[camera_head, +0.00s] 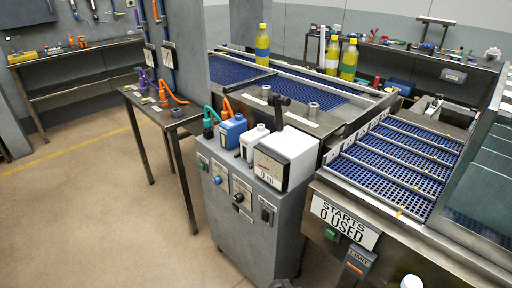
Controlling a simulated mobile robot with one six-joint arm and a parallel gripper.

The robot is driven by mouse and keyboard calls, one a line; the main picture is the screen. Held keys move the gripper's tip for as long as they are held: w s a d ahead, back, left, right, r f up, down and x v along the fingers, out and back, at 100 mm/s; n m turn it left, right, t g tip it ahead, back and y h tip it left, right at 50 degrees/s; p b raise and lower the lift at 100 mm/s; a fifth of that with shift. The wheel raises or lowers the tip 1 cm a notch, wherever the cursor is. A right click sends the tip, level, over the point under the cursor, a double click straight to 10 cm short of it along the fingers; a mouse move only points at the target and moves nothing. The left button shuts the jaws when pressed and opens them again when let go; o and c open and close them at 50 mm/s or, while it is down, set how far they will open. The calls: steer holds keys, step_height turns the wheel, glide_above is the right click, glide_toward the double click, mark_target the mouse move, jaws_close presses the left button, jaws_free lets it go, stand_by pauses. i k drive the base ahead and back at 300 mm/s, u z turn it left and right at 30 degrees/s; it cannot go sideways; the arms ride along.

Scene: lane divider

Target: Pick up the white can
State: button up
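A small white can (254,141), shaped like a jug with a dark mark on its side, stands upright on top of the grey cabinet (250,187). I cannot make out my gripper in this view, and nothing is seen touching the white can.
A conveyor with blue belting (236,72) lies behind, and a divided blue lane bed (398,160) lies right. A small metal table (158,112) stands left. The floor (100,200) at front left is clear.

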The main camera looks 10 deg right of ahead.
mark_target(247, 140)
steer(key=u, duration=0.2)
steer(key=k, duration=0.75)
steer(key=u, duration=0.55)
steer(key=k, duration=0.55)
steer(key=u, duration=0.65)
steer(key=i, duration=1.95)
steer(key=u, duration=0.15)
